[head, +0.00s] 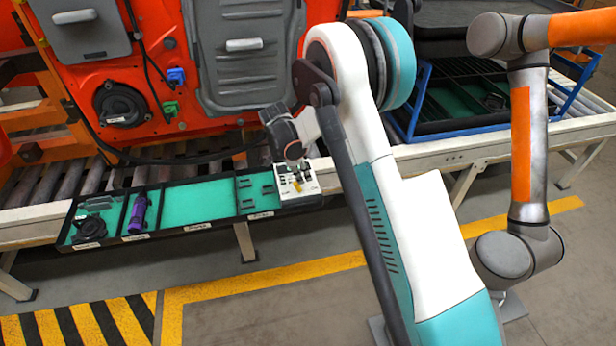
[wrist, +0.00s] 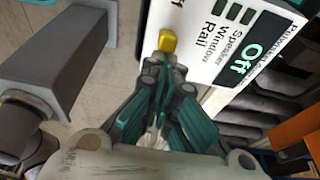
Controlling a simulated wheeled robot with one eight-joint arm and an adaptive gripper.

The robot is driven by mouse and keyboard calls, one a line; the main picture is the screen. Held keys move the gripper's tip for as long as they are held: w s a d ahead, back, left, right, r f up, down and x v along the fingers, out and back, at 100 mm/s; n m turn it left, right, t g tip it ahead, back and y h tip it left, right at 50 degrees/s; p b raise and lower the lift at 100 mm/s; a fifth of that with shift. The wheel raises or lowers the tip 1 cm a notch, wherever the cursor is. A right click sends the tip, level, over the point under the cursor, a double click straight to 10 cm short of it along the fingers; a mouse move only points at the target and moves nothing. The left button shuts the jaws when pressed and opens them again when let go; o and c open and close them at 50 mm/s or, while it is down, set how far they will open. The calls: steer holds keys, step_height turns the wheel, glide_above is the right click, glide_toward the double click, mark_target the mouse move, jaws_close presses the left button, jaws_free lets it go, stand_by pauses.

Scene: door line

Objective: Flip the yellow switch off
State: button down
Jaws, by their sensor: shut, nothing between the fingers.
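The yellow switch (wrist: 167,41) sticks out from a white panel in the wrist view. The white switch panel (head: 307,187) also shows in the head view, at the right end of the tray row, with the small yellow switch (head: 297,186) on it. My gripper (wrist: 164,66) is shut and empty, its fingertips just below the yellow switch in the wrist view. I cannot tell whether they touch it. In the head view my gripper (head: 296,166) is over the panel. The panel bears a green "Off" label (wrist: 252,52) and the words "Speaker Window Rail".
A dark tray row (head: 196,203) with green compartments holds a purple part (head: 138,213) and a black part (head: 90,228). An orange door (head: 150,75) stands behind the roller conveyor (head: 30,190). A blue rack (head: 425,130) stands at right, near another robot arm (head: 527,140).

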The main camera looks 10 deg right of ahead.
steer(key=shift+r, duration=0.15)
steer(key=shift+d+r+p, duration=0.1)
steer(key=shift+r+p, duration=0.25)
steer(key=shift+r, duration=0.3)
steer(key=shift+d+r, duration=0.1)
steer(key=shift+d, duration=0.15)
steer(key=d+r, duration=0.2)
steer(key=d, duration=0.1)
step_height(320, 180, up, 7)
steer(key=p, duration=0.3)
glide_above(294, 184)
steer(key=shift+f, duration=0.15)
